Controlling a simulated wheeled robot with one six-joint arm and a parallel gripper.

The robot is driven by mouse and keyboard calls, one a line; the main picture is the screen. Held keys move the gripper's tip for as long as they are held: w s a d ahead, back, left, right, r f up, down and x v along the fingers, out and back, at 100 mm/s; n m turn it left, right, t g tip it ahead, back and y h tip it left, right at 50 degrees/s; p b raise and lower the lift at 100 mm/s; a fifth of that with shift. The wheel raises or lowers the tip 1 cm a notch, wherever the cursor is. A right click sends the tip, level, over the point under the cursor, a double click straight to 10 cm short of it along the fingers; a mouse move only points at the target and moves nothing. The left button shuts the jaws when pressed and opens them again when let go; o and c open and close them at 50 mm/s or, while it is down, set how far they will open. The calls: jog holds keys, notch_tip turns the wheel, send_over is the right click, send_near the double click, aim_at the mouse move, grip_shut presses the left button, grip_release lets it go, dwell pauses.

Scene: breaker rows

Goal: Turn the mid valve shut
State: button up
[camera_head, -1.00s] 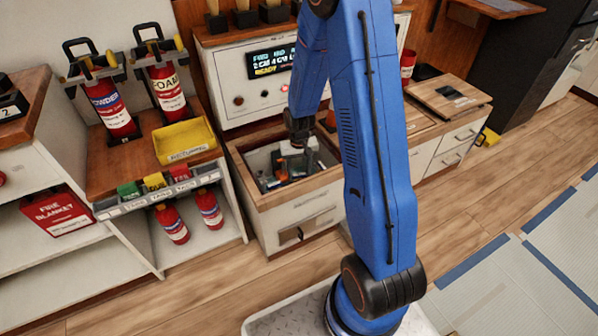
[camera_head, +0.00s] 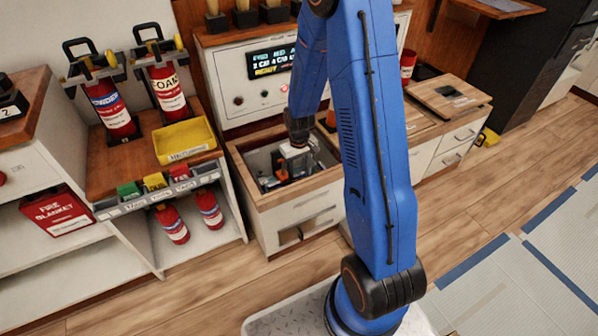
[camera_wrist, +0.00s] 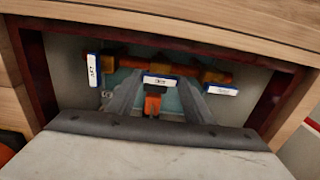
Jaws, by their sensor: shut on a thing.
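Inside the bin recess, an orange-brown pipe (camera_wrist: 135,62) carries three valves with blue handles and white label plates. The mid valve handle (camera_wrist: 160,82) lies across the picture, between my fingers. The left handle (camera_wrist: 93,70) stands upright in the wrist view, and the right handle (camera_wrist: 222,90) lies across. My gripper (camera_wrist: 161,78) is shut on the mid valve handle, one grey finger on each side. In the head view my gripper (camera_head: 293,153) reaches down into the recess, and the valves there are too small to tell apart. The labels are blurred.
The wooden rim (camera_head: 262,197) of the recess surrounds my gripper closely. A control panel (camera_head: 262,75) with a lit display stands behind it. At left, a shelf holds a yellow tray (camera_head: 187,157) and extinguishers (camera_head: 112,108). The floor (camera_head: 500,190) at right is clear.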

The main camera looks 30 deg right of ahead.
aim_at(299, 175)
jog(key=o, duration=0.8)
jog(key=shift+c, duration=0.2)
notch_tip(299, 175, up, 17)
jog(key=shift+r, duration=0.2)
jog(key=shift+r, duration=0.1)
jog(key=s+a+r+t, duration=0.2)
jog(key=s+a+r, duration=0.2)
jog(key=s+r, duration=1)
jog(key=s+r+t, duration=0.1)
jog(key=s+r, duration=0.1)
jog(key=s, duration=0.6)
jog(key=s+a+r+t, duration=0.1)
jog(key=s+r, duration=0.1)
jog(key=s, duration=0.6)
jog(key=shift+a+r+m+t, duration=0.15)
jog(key=shift+a+m+t, duration=0.15)
jog(key=shift+t, duration=0.1)
